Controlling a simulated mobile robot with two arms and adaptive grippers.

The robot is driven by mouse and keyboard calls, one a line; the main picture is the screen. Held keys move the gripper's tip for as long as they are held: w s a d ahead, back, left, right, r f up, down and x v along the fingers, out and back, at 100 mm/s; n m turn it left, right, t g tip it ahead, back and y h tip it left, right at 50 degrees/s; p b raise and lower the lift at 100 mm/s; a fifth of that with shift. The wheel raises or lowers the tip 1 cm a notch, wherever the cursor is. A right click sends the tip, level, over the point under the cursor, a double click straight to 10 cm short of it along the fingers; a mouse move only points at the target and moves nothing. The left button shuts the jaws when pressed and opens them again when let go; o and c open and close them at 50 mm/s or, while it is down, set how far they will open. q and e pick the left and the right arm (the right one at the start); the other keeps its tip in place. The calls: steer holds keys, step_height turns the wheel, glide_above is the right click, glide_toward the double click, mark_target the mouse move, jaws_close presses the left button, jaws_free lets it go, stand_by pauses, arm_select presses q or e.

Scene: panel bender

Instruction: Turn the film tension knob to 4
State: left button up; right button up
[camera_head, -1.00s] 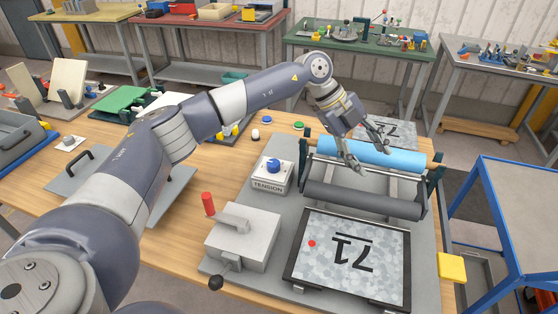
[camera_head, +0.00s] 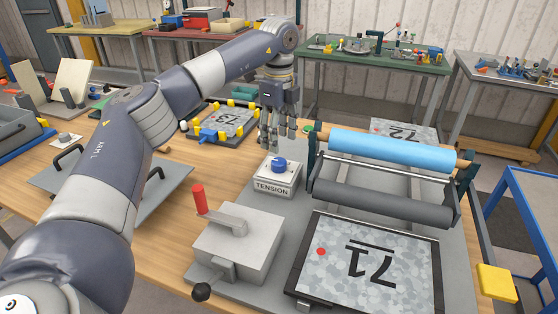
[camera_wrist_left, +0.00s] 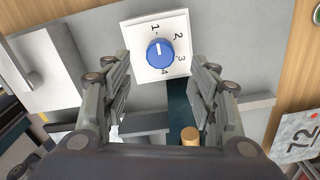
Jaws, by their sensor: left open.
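The film tension knob (camera_head: 279,164) is a blue round knob on a white box labelled TENSION (camera_head: 273,186). In the left wrist view the knob (camera_wrist_left: 160,53) sits on a white dial plate (camera_wrist_left: 178,28) marked 1, 2, 3 and 4. A white line on the knob appears to point towards the 1. My left gripper (camera_head: 277,143) points down just above and behind the knob in the head view, fingers apart and empty. In the left wrist view its fingers stand to either side, with the knob ahead between them, apart from it. My right gripper is not in view.
A grey crank box with a red handle (camera_head: 200,200) stands in front of the tension box. A panel marked 73 (camera_head: 228,122) lies behind left.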

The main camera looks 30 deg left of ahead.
mark_target(279, 161)
arm_select(q)
step_height(279, 161, down, 8)
steer(key=shift+r, duration=0.25)
steer(key=c, duration=1.1)
